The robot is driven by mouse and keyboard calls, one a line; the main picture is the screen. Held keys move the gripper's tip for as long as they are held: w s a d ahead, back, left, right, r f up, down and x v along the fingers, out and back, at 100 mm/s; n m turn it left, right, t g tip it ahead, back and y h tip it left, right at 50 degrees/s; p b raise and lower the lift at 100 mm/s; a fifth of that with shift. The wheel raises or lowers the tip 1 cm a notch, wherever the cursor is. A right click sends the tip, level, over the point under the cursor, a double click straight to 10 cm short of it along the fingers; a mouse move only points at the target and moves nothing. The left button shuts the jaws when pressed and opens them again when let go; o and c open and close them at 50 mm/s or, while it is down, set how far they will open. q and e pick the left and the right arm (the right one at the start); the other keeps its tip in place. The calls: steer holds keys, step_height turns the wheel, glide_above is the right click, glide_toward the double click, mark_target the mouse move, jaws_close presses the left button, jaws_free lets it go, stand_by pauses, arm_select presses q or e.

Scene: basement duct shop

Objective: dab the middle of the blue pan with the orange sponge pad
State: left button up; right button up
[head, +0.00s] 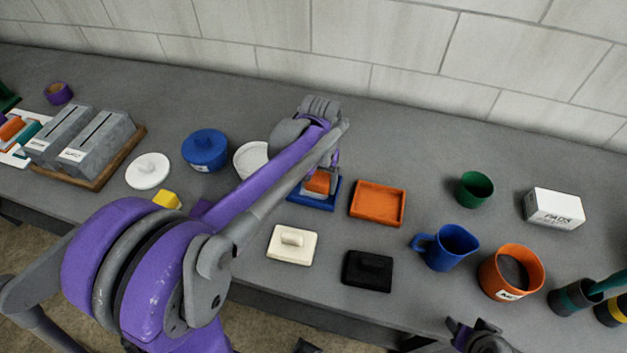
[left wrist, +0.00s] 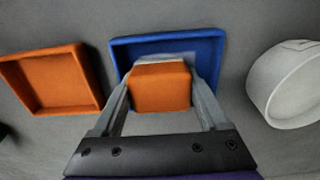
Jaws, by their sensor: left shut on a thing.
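The blue pan (head: 322,206) is a shallow square tray on the grey bench, partly hidden by my left arm; it also shows in the left wrist view (left wrist: 122,50). My left gripper (head: 326,178) is over the pan. In the left wrist view its two fingers (left wrist: 162,92) are shut on the orange sponge pad (left wrist: 160,86). The pad (head: 318,182) is over the pan's area, and I cannot tell whether it touches the bottom. My right gripper (head: 478,338) is partly in view at the bottom edge; its fingers are not clear.
An orange pan (head: 377,204) sits just right of the blue one.

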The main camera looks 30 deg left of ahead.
arm_select(q)
steer(key=shift+d, duration=0.35)
steer(key=shift+a, duration=0.1)
steer(key=shift+s+a+r, duration=0.1)
steer(key=shift+s+a, duration=0.05)
steer(key=shift+a, duration=0.6)
steer(key=shift+s+a, duration=0.15)
steer(key=shift+a, duration=0.55)
steer(key=shift+d, duration=0.15)
steer(key=shift+w+d, duration=0.2)
steer(key=shift+d, duration=0.45)
